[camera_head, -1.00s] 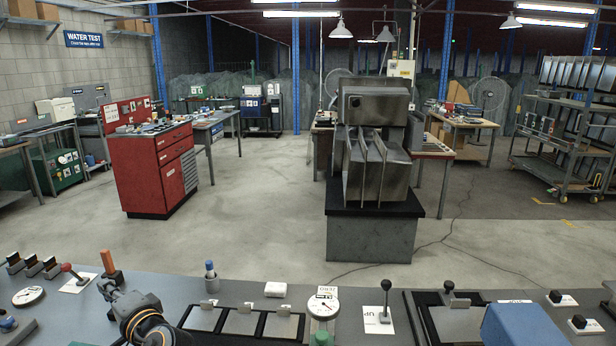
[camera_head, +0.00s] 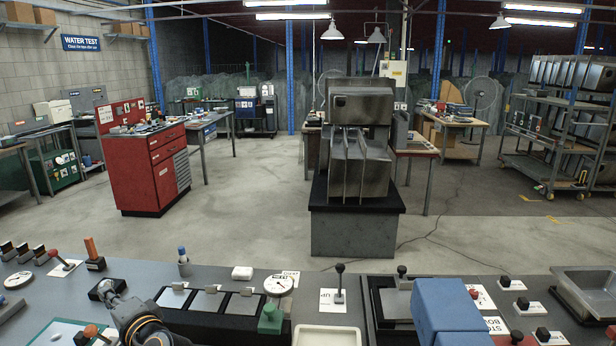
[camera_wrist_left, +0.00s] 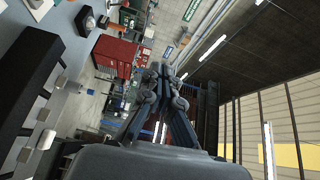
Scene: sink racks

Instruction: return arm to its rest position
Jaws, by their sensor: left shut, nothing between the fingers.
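My left gripper (camera_head: 113,297) is low at the left in the head view, above the grey console top (camera_head: 215,262), with its arm coming in from the bottom edge. In the left wrist view its two dark fingers (camera_wrist_left: 163,72) come together at the tips, with nothing between them. Behind it on the console stands an orange-handled lever (camera_head: 91,247). My right gripper is in neither view.
The console holds a dark three-plate rack (camera_head: 207,303), a dial (camera_head: 278,285), a black-knobbed lever (camera_head: 339,283), a blue box (camera_head: 445,308) and a metal basin (camera_head: 588,290) at right. Beyond, open floor separates it from a red cabinet (camera_head: 150,172) and a metal machine (camera_head: 358,150).

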